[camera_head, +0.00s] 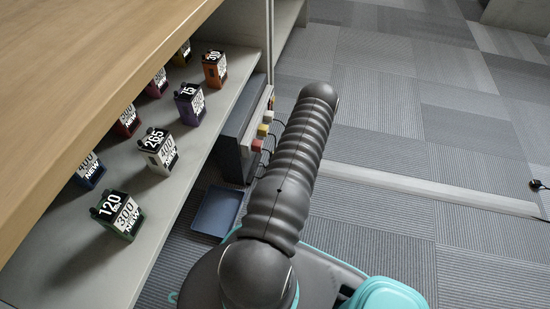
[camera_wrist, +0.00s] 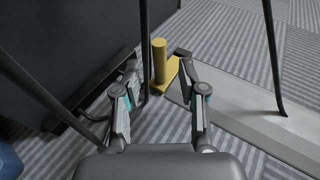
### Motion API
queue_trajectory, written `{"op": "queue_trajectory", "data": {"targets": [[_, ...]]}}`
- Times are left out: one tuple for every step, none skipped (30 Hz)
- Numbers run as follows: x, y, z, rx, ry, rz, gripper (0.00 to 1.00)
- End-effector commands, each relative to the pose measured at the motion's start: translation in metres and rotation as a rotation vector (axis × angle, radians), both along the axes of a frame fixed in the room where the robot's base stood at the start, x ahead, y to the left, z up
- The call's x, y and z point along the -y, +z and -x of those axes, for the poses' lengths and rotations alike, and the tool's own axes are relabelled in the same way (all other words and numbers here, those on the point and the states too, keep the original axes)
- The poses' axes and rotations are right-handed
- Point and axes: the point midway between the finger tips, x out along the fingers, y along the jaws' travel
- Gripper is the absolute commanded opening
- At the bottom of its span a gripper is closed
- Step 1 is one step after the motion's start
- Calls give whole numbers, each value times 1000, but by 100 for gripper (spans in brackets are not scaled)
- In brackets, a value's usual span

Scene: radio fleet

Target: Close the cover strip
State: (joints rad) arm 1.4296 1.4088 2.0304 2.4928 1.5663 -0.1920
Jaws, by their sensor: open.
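A long pale grey strip, which looks like the cover strip (camera_head: 440,191), runs across the carpet floor to the right of my arm in the head view. It also shows in the wrist view (camera_wrist: 245,118), running down to the right. A yellow upright post on a flat yellow foot (camera_wrist: 160,62) stands near the strip's upper left end. My gripper (camera_wrist: 158,64) is open, with one finger on each side of the post in the picture. I cannot tell whether a finger touches it. My arm hides the gripper and the post in the head view.
Dark cables or legs (camera_wrist: 272,60) cross the wrist view. A dark unit with coloured plugs (camera_head: 243,130) and a blue tray (camera_head: 216,211) stand beside my arm. Several labelled batteries (camera_head: 160,148) stand on a shelf (camera_head: 150,245) at left. Carpet (camera_head: 390,125) at right is mostly clear.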

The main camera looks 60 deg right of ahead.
Motion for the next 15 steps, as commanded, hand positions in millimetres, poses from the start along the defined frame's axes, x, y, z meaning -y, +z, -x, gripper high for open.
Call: {"op": "queue_trajectory", "data": {"targets": [[-7, 3, 9, 1, -4, -2, 41], [-11, 4, 14, 1, -6, -3, 41], [-16, 6, 19, 0, -5, -3, 41], [-20, 7, 24, 0, -5, -3, 41], [-24, 9, 28, 1, -6, -3, 41], [-29, 10, 33, 0, -5, -1, 41], [-32, 12, 36, 0, -6, -2, 41], [-35, 13, 40, 1, -5, -2, 41], [-39, 14, 44, 0, -4, -1, 41], [-42, 15, 46, 0, -4, -1, 41], [-44, 16, 48, 0, -4, -1, 41], [-46, 16, 51, -1, -3, -1, 41], [-48, 17, 53, 0, -3, 0, 41], [-49, 18, 54, 0, -3, 1, 41], [-51, 18, 55, 0, -3, 0, 41]]}}
